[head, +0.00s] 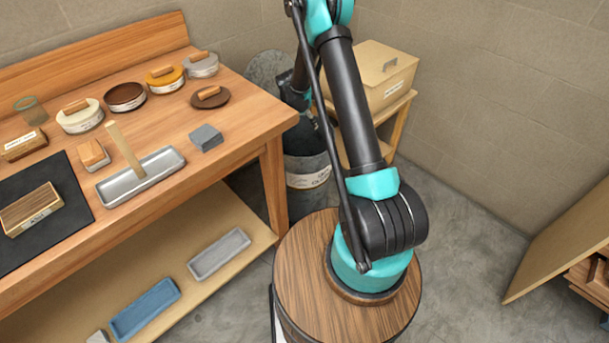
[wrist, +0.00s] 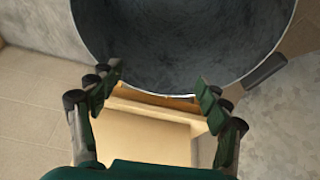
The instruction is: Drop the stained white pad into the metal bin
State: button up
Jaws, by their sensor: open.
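The metal bin (head: 305,168) is a dark grey round container with a pale label, standing on the floor behind my arm. A round grey disc like a lid (head: 266,66) stands upright at its back. In the wrist view a wide, round dark grey bin mouth (wrist: 180,40) fills the top, with no pad visible inside the part shown. My gripper (wrist: 160,82) is open and empty, its two fingers apart near the bin's rim. I cannot make out a stained white pad for certain; a small whitish block (head: 98,337) shows at the lower shelf's edge, partly cut off.
The wooden workbench (head: 240,120) at left holds several round tins, a metal tray (head: 140,177), a grey block (head: 206,138) and a dark mat (head: 65,205). Blue (head: 145,308) and grey (head: 219,254) trays lie on the lower shelf. A box (head: 375,75) stands beyond the bin.

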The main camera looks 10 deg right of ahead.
notch_tip(320, 180, up, 10)
dwell(0.7)
